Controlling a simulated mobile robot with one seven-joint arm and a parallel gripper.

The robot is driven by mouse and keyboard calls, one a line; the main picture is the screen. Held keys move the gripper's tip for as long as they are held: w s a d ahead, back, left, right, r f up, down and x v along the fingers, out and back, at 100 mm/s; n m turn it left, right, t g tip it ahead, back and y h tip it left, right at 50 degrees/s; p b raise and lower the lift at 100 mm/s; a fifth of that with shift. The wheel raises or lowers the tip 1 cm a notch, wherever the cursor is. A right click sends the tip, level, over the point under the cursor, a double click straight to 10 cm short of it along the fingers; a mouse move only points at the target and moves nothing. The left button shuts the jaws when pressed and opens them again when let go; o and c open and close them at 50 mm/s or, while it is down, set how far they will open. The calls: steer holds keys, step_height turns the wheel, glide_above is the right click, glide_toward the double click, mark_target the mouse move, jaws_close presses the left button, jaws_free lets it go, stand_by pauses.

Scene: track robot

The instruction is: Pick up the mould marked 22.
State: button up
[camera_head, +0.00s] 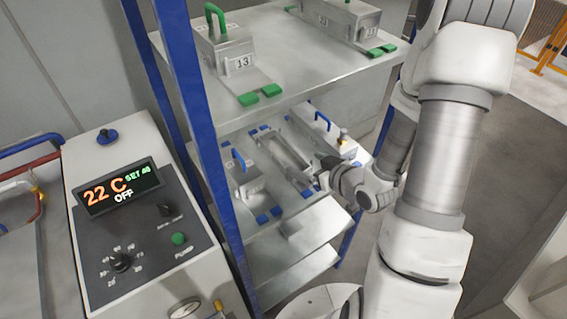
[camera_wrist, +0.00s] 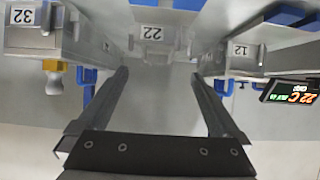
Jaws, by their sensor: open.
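The mould marked 22 (camera_wrist: 152,36) shows in the wrist view, straight ahead at the top centre, between two other moulds. In the head view the middle piece (camera_head: 285,150) on the second shelf appears to be this mould, but its number cannot be read there. My gripper (camera_wrist: 160,76) is open, its two dark fingers spread wide and pointing toward the mould, with nothing between them. In the head view my gripper (camera_head: 322,172) is at the shelf's front edge; its fingers are partly hidden.
Moulds marked 32 (camera_wrist: 22,16) and 12 (camera_wrist: 240,50) flank it closely. The upper shelf (camera_head: 300,62) holds mould 13 (camera_head: 226,50) and another mould. A blue post (camera_head: 200,120) and the control unit (camera_head: 140,215) stand at left.

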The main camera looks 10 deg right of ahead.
mark_target(276, 148)
steer(key=shift+b+x, duration=1.5)
steer(key=shift+b, duration=1.75)
steer(key=x, duration=0.4)
steer(key=shift+w+r+x, duration=0.1)
steer(key=shift+r+x, duration=0.05)
steer(key=shift+x, duration=0.8)
steer(key=shift+w+r+x, duration=0.1)
steer(key=shift+r+x, duration=0.05)
steer(key=shift+x, duration=0.85)
steer(key=shift+w+r+x, duration=0.1)
steer(key=shift+r+x, duration=0.05)
steer(key=shift+x, duration=0.8)
jaws_close()
steer(key=shift+r, duration=0.1)
